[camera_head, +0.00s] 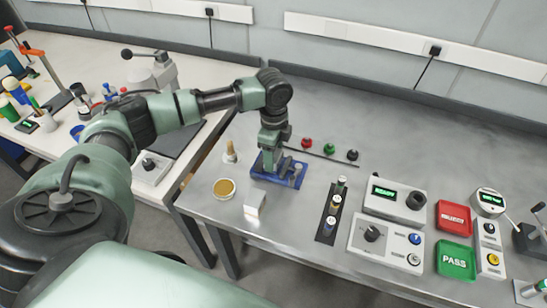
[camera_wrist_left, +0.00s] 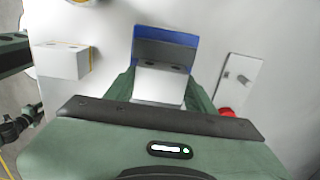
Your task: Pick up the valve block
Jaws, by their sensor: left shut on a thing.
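My left gripper (camera_head: 271,163) reaches down onto a blue fixture (camera_head: 292,178) on the metal bench. In the left wrist view the green fingers of the gripper (camera_wrist_left: 160,92) are shut on a pale grey block with dark holes in its top, which I take as the valve block (camera_wrist_left: 160,70). The blue fixture (camera_wrist_left: 165,48) shows just behind that block; I cannot tell whether the block still touches it. In the head view the gripper hides the block. My right gripper is not in view.
A second pale block (camera_head: 255,204) stands in front of the fixture; it also shows in the wrist view (camera_wrist_left: 62,62). A round amber dish (camera_head: 224,188) is to its left. Red, green and black knobs lie behind. Control boxes (camera_head: 395,197) and red and green trays (camera_head: 455,260) fill the right.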

